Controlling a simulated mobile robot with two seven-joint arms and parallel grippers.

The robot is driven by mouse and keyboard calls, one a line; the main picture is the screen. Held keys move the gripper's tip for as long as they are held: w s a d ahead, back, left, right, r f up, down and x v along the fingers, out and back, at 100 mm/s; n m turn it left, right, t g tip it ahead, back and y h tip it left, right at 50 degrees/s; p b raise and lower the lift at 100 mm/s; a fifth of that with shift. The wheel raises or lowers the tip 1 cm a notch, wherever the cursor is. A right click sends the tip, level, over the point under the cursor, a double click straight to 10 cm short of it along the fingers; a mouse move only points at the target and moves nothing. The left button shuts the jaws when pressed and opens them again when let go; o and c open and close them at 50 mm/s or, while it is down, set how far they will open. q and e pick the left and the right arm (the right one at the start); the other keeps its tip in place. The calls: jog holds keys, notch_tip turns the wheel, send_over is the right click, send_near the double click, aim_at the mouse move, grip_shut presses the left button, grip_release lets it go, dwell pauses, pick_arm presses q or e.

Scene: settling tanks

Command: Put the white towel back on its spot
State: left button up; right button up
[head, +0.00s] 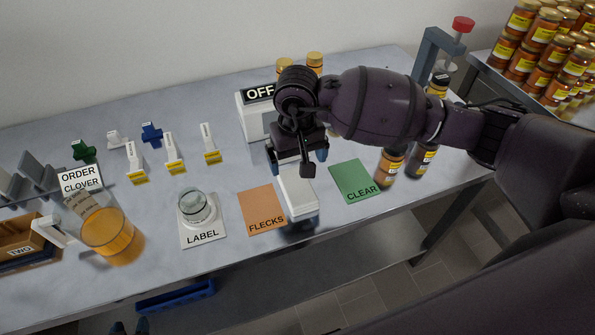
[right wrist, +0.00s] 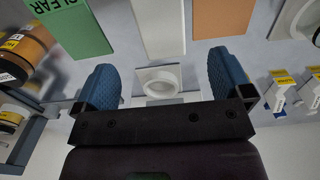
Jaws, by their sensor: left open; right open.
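A plain white oblong (head: 299,193), seemingly the folded white towel, lies between the orange FLECKS mat (head: 262,209) and the green CLEAR mat (head: 355,181), near the front table edge. It also shows in the right wrist view (right wrist: 160,25). My right gripper (head: 297,157) is open and empty, above and just behind it, hiding part of its back end. In the right wrist view a white square with a raised ring (right wrist: 158,80) shows between the open fingers. My left gripper (head: 130,328) is open, low at the bottom edge, mostly out of frame.
A glass jar stands on the LABEL plate (head: 202,235). A jug of amber liquid (head: 108,232) stands at the front left. The OFF box (head: 252,122) is behind my right gripper. Filled jars (head: 389,166) stand right of the CLEAR mat. A blue tray (head: 176,296) is below the table.

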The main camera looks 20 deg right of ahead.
jog(key=shift+r, duration=1.05)
